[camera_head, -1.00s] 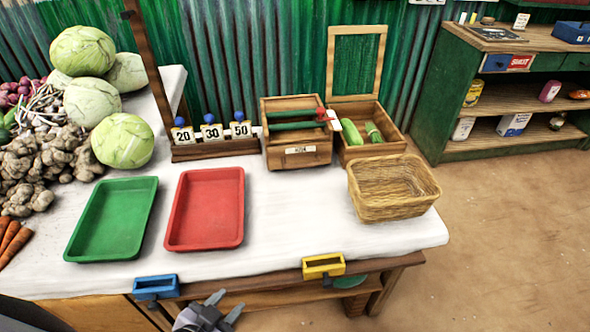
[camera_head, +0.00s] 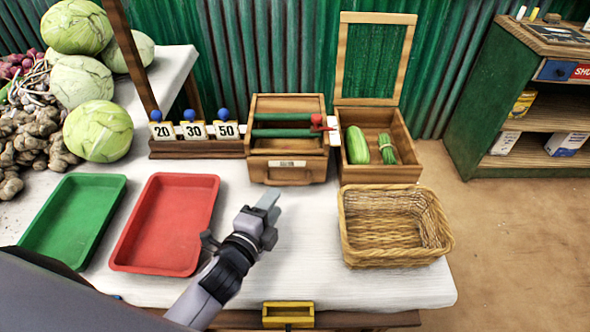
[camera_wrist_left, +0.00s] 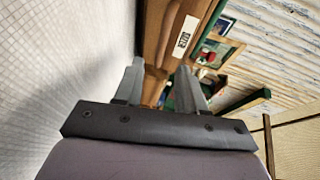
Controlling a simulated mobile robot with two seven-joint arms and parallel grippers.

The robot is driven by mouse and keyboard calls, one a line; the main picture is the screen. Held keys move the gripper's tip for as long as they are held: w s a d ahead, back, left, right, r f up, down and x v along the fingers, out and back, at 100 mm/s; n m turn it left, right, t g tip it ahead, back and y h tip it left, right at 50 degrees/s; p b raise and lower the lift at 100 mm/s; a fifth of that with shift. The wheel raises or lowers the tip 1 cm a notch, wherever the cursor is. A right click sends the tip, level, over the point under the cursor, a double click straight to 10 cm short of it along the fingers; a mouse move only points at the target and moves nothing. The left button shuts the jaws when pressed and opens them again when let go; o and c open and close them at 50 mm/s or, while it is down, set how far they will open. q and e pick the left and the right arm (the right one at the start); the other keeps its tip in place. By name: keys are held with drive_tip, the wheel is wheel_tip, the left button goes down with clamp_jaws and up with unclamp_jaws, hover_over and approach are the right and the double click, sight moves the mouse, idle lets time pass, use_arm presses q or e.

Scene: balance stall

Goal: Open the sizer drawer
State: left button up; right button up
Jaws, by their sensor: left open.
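The sizer (camera_head: 289,103) is a wooden box with green bars and a red knob at the back of the table. Its drawer front (camera_head: 263,174) has a pale label and looks shut. In the left wrist view the labelled drawer front (camera_wrist_left: 194,12) lies just beyond the fingers. Contact cannot be told. My right gripper is not in view.
A red tray (camera_head: 165,225) and green tray (camera_head: 70,220) lie left of the gripper. A wicker basket (camera_head: 395,250) stands right. A wooden box (camera_head: 380,173) with green vegetables stands beside the sizer. Number cards (camera_head: 195,131) stand left of it.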

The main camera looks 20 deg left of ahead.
sight(270, 170)
use_arm(q)
drive_tip(key=shift+w, duration=0.55)
drive_tip(key=shift+x, duration=3.2)
drive_tip(key=shift+c, duration=0.3)
clamp_jaws()
